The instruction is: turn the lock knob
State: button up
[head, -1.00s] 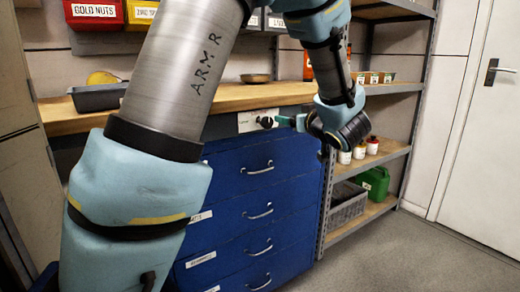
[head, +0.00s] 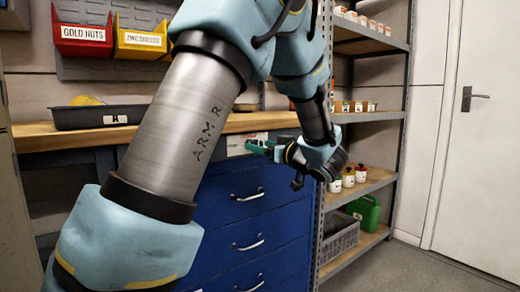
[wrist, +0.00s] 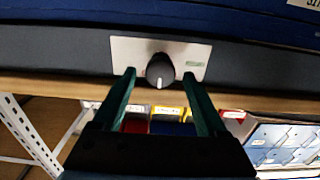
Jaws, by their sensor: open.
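The lock knob (wrist: 160,70) is a round black knob with a pale pointer mark, on a light metal plate (wrist: 125,52). In the wrist view the mark points down the picture. My gripper (wrist: 159,76) is open, with one green finger on each side of the knob in the picture. Gaps show between the fingers and the knob, and I cannot tell how far the tips reach along it. In the head view the green fingers of my gripper (head: 259,148) are at the plate (head: 238,144) under the bench top, and the knob cannot be made out.
Blue drawers (head: 250,215) stand below the plate. The wooden bench top (head: 75,135) carries a black tray (head: 90,117). A metal shelf unit (head: 355,116) with small jars and a green can (head: 365,212) stands to the right, near a white door (head: 490,130).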

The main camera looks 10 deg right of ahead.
jog(key=shift+w+a, duration=0.25)
jog(key=shift+w, duration=0.25)
grip_shut()
dwell(0.3)
